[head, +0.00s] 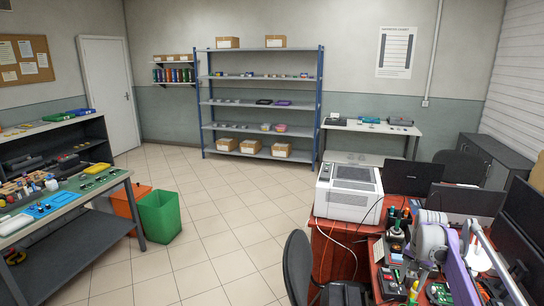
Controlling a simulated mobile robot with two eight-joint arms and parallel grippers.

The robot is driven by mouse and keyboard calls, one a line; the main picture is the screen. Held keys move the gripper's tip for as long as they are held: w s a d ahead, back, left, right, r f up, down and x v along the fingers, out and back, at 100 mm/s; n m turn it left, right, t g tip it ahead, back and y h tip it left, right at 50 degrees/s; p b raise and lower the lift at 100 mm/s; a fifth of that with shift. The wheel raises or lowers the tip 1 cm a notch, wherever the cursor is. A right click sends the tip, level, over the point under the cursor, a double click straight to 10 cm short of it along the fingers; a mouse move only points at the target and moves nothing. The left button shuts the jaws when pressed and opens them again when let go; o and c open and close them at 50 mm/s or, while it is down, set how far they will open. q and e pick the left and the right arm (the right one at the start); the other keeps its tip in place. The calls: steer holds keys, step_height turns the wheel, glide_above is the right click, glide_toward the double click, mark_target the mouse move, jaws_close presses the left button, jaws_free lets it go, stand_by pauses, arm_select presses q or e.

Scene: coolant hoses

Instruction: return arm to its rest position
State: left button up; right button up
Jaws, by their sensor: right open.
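My right arm (457,270), white and grey with a purple link, reaches over the red-topped desk at the lower right. Its gripper (428,262) is by the cluttered desk top, open. The fingers are small and partly hidden behind the arm's own links, and I see nothing held in them. My left arm and left gripper are not in view. I cannot make out any coolant hose in this view.
The red desk (318,240) bears a white printer-like box (348,192), dark screens (414,178) and several tools. A dark chair (298,265) stands before it. A workbench (125,205) and green bin (160,216) stand left. The tiled floor between is clear.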

steer(key=s+a+r+n+t, duration=0.2)
steer(key=s+a+r+n, duration=0.3)
steer(key=s+a, duration=0.95)
steer(key=s+a+f+n+t, duration=0.1)
steer(key=s+a+f+n, duration=0.1)
steer(key=s+a, duration=0.4)
steer(key=s+a+f+n+t, duration=0.2)
steer(key=s+a+f, duration=0.3)
steer(key=s, duration=0.7)
steer(key=shift+a+f, duration=0.3)
steer(key=shift+a, duration=0.05)
